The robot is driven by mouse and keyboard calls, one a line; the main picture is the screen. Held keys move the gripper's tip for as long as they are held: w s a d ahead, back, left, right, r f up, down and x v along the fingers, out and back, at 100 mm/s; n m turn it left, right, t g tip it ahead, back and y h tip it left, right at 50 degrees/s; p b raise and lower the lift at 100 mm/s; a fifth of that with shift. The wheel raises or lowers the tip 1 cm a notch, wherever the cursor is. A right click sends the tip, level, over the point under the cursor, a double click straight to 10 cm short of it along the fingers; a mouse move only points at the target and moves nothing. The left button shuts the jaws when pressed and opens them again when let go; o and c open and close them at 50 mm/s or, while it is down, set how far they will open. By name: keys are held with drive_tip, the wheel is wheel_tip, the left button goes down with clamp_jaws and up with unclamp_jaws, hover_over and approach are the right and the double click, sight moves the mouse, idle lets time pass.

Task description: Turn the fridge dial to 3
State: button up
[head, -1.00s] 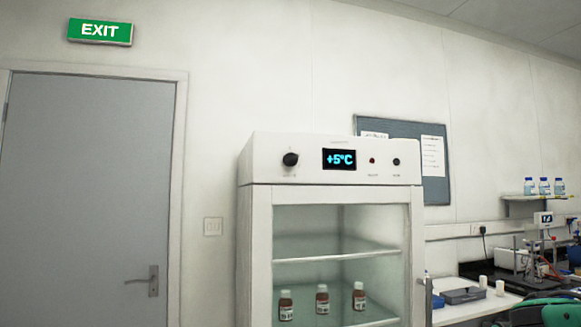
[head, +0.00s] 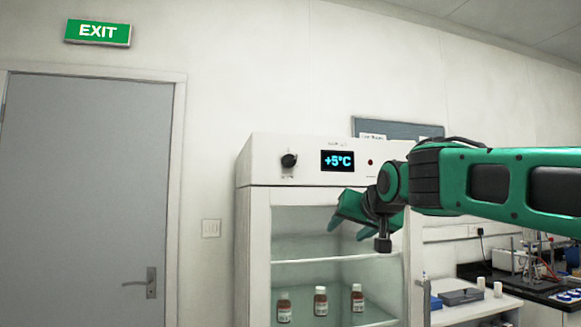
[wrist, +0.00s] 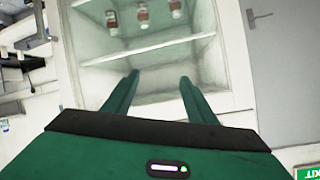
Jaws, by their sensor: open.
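The fridge dial (head: 289,160) is a black knob at the left of the white top panel of the fridge (head: 256,165). Its scale marks are too small to read. The display (head: 338,160) beside it shows +5°C. My green gripper (head: 348,228) is in front of the upper part of the glass door, below and to the right of the dial and apart from it. In the wrist view my gripper (wrist: 160,82) has its two fingers spread with nothing between them. The dial is not in the wrist view.
Bottles (head: 320,301) stand on a shelf inside the fridge. A grey door (head: 85,200) with a handle is at the left. A bench (head: 475,306) with lab items is at the right.

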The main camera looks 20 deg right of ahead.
sight(292, 161)
drive_tip(key=w+a+r+t+y, duration=0.1)
drive_tip(key=w+a+r+t, duration=0.1)
drive_tip(key=a+r, duration=0.5)
drive_tip(key=w+a+r+t+y, duration=0.1)
drive_tip(key=w+a+r+t, duration=0.15)
drive_tip(key=r, duration=0.85)
drive_tip(key=shift+n, duration=0.3)
drive_tip(key=w, duration=0.9)
drive_tip(key=shift+w+a, duration=0.25)
drive_tip(key=shift+a, duration=0.05)
drive_tip(key=c, duration=1.1)
drive_tip(key=shift+o, duration=0.2)
drive_tip(key=shift+d, duration=0.15)
